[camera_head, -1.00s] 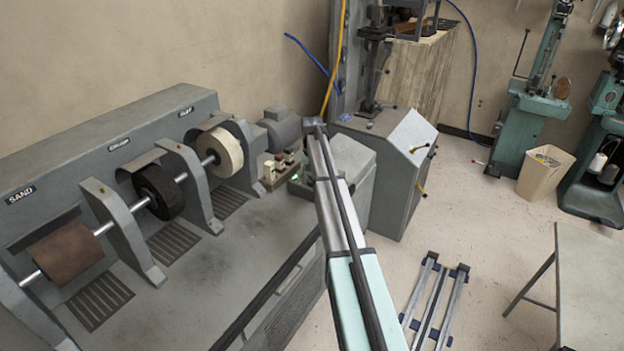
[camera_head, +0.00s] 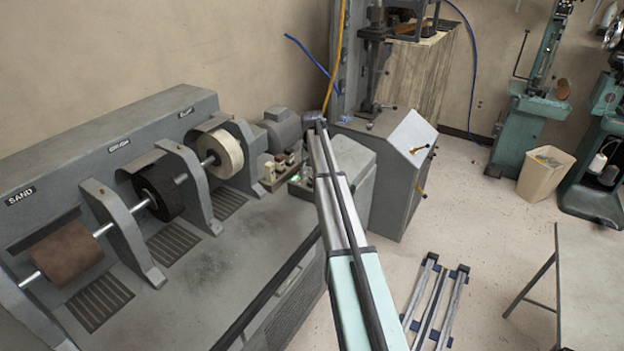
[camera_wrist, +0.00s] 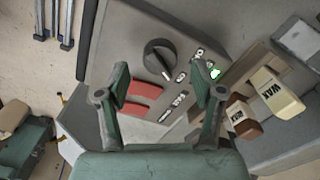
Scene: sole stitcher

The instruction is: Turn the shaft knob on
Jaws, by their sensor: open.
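The shaft knob (camera_wrist: 161,57) is a round dark knob with a pale pointer mark, on a grey control panel (camera_wrist: 118,38) in the wrist view. Its pointer is turned toward the lower right. My gripper (camera_wrist: 165,88) is open, with one finger on each side of the panel's middle. The knob lies beyond the fingertips, between them in the picture, and nothing is held. Two red buttons or flaps (camera_wrist: 147,90) and several small labels sit below the knob. A lit green indicator (camera_wrist: 215,73) is near the right finger. In the head view the knob is hidden.
Wax blocks (camera_wrist: 274,91) stand right of the panel in the wrist view. In the head view, the grinding machine (camera_head: 120,130) with its rollers fills the left. A grey cabinet with levers (camera_head: 400,165) stands behind my arm. Floor at right is partly clear.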

